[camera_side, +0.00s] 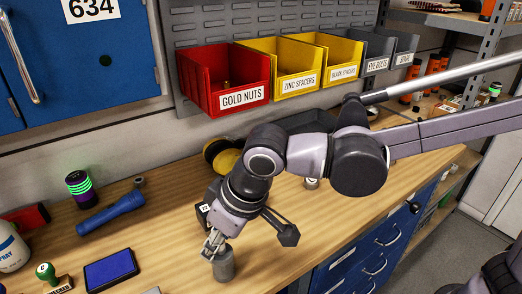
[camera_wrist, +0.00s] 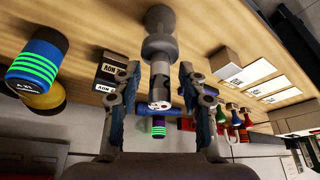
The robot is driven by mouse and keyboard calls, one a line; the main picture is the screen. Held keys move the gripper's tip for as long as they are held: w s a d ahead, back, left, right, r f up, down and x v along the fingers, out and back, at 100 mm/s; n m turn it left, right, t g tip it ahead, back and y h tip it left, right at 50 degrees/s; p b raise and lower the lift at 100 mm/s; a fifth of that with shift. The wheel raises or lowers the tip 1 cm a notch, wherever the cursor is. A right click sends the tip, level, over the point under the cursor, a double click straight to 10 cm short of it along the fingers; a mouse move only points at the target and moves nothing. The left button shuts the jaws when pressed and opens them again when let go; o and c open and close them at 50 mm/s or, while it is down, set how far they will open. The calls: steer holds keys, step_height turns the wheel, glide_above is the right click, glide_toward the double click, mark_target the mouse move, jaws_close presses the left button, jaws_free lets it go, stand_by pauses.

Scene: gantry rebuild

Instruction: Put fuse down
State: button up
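A grey cylinder (camera_side: 224,266), which I take to be the fuse, stands upright near the front of the wooden bench in the side view. My gripper (camera_side: 214,246) points down at its top. In the wrist view a slim grey cylinder (camera_wrist: 159,82) with a pale, marked end lies between the fingers of my gripper (camera_wrist: 159,72). Gaps show on both sides of it, so the fingers look open and apart from it. A wider grey body (camera_wrist: 160,47) adjoins its far end; whether the two are one piece I cannot tell.
Behind are a yellow-and-black round item (camera_side: 222,155) and red (camera_side: 240,97) and yellow (camera_side: 290,85) bins.

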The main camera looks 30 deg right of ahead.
steer(key=shift+r, duration=0.1)
steer(key=v, duration=1.2)
steer(key=d+f+m+t, duration=0.1)
steer(key=d+f, duration=0.3)
steer(key=d, duration=0.6)
steer(key=s+d+f+m+t+h, duration=0.1)
steer(key=d+f+m, duration=0.2)
steer(key=d, duration=0.7)
steer(key=d+f+m+t+h, duration=0.1)
steer(key=d+f+m, duration=0.1)
steer(key=d+f, duration=0.4)
steer(key=shift+s+d, duration=0.15)
steer(key=shift+d, duration=0.95)
steer(key=shift+s+d, duration=0.1)
steer(key=shift+d, duration=1)
